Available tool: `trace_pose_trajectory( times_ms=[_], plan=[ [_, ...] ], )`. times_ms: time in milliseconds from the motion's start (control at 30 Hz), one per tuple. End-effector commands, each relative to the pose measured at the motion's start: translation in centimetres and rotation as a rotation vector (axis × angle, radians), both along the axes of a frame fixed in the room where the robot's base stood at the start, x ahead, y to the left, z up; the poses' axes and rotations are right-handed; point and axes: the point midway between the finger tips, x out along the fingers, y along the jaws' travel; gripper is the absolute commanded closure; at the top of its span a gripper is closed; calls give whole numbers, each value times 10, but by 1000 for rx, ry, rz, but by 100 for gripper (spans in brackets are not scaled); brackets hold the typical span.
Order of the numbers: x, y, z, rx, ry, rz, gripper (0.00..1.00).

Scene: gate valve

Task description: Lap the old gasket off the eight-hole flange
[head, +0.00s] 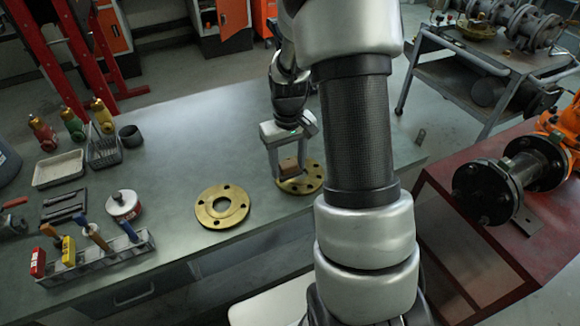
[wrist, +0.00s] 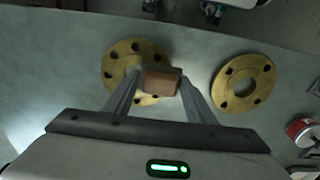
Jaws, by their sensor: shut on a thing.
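My gripper (head: 288,169) is shut on a small brown block (head: 288,165), which also shows between the fingers in the wrist view (wrist: 160,82). The block is over the right-hand brass flange (head: 312,184) in the head view. I cannot tell whether it touches the face. This flange, on the left in the wrist view (wrist: 122,62), shows several bolt holes and is partly hidden by the block and fingers. A second brass flange (head: 205,213) lies flat to its left in the head view, with fewer, wider-spaced holes. I cannot make out gasket residue on either.
A grey-green bench (head: 190,150) carries both flanges. A white-and-red tin (head: 123,205), a tool rack (head: 100,256), a shallow tray (head: 59,169) and a wire basket (head: 104,153) stand at the left. A red stand (head: 490,245) with a dark flanged pipe is at the right.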

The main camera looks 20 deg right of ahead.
Motion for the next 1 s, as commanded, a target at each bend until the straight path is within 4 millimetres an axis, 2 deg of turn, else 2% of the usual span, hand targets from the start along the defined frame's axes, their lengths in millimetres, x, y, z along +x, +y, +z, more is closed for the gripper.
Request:
trace_pose_trajectory(
  times_ms=[33,367,1000],
  plan=[
    [1,0,9,-1,-2,0,70],
    [5,4,36,-1,-1,1,70],
    [5,4,37,-1,-1,0,70]
  ],
)
